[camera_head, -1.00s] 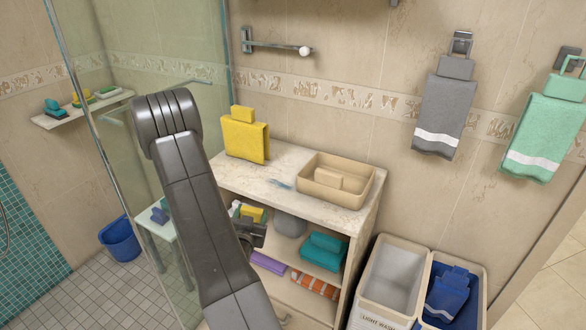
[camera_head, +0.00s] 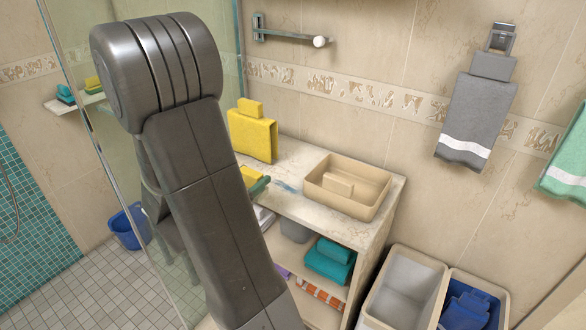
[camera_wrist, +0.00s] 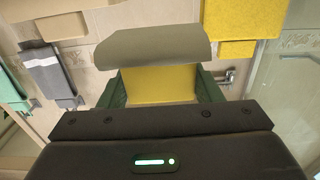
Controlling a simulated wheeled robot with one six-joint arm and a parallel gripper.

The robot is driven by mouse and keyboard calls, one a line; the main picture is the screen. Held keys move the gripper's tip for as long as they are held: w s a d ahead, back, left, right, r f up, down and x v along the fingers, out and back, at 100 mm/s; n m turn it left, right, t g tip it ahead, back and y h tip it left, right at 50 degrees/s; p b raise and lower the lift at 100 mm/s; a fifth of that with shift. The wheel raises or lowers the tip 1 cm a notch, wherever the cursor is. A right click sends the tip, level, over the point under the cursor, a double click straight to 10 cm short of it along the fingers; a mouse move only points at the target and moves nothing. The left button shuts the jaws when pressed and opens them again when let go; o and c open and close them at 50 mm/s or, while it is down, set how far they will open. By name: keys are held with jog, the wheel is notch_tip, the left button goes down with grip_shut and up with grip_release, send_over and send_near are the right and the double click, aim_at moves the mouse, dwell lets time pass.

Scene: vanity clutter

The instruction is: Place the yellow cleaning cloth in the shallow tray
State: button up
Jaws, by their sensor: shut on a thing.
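My gripper (camera_wrist: 161,88) is shut on the yellow cleaning cloth (camera_wrist: 158,84), which shows between its two dark green fingers in the wrist view. A grey-olive flap (camera_wrist: 150,46) lies across the cloth's far side. In the head view, the yellow cloth (camera_head: 250,174) and a green fingertip (camera_head: 260,185) peek out from behind my arm, near the counter's left front edge. Most of the gripper is hidden there. The shallow beige tray (camera_head: 373,206) stands on the counter to the right, with a beige block in it.
A larger yellow folded cloth (camera_head: 252,137) stands at the counter's back left. The counter (camera_head: 290,196) has bare room between it and the tray. Shelves below hold teal cloths (camera_head: 329,262). Bins (camera_head: 402,287) stand to the right, and a glass panel (camera_head: 85,120) is at left.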

jog(key=p+x, duration=0.2)
jog(key=x, duration=1.4)
jog(key=shift+w+f, duration=0.1)
jog(key=shift+f, duration=3.2)
jog(key=shift+w+d+f, duration=0.15)
jog(key=shift+f, duration=0.1)
jog(key=shift+f, duration=0.2)
jog(key=o, duration=1)
